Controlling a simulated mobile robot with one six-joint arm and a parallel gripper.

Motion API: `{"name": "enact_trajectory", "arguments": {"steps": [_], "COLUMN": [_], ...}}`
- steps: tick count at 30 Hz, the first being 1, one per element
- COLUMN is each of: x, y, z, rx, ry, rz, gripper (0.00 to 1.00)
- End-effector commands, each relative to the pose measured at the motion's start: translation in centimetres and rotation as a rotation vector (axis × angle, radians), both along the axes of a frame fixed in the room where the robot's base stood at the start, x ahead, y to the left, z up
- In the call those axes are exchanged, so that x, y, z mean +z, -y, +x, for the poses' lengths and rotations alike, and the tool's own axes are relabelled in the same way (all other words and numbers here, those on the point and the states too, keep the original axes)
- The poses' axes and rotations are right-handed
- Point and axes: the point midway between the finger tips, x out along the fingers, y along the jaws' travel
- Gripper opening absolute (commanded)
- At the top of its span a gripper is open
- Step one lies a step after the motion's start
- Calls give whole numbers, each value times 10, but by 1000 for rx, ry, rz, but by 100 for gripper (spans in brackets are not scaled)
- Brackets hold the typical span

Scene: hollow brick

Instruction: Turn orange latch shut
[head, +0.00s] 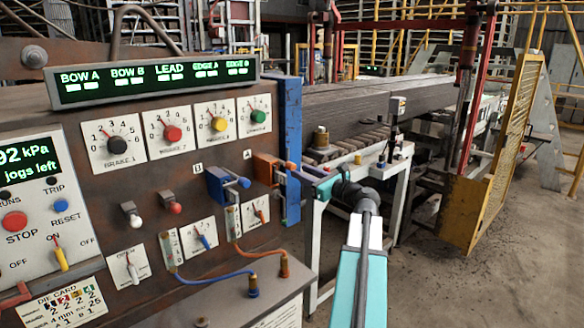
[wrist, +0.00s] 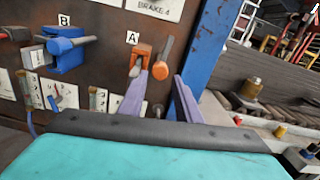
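The orange latch (head: 267,168) under label A is at the right end of the brown panel. In the wrist view the lower end of the handle appears between the fingertips. I cannot tell whether a finger touches it. In the head view my gripper (head: 291,172) is at the latch from the right, and its fingertips are partly lost against it.
A blue latch (head: 222,184) under label B is to the left, its handle sticking out rightward. A blue post (head: 291,100) stands just right of the orange latch. Dials, switches and cables cover the panel. A white bench (head: 385,165) stands behind my arm.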

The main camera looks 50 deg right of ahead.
Motion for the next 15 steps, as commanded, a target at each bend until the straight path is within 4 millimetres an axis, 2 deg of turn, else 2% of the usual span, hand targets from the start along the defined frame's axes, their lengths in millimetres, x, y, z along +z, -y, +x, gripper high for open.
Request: {"name": "enact_trajectory", "arguments": {"steps": [1,6,15], "x": [2,1,0], "y": [1,3,3], "z": [10,33,55], "rx": [3,3,2], "ry": [0,-1,0], "rz": [1,2,0], "gripper": [31,31,31]}}
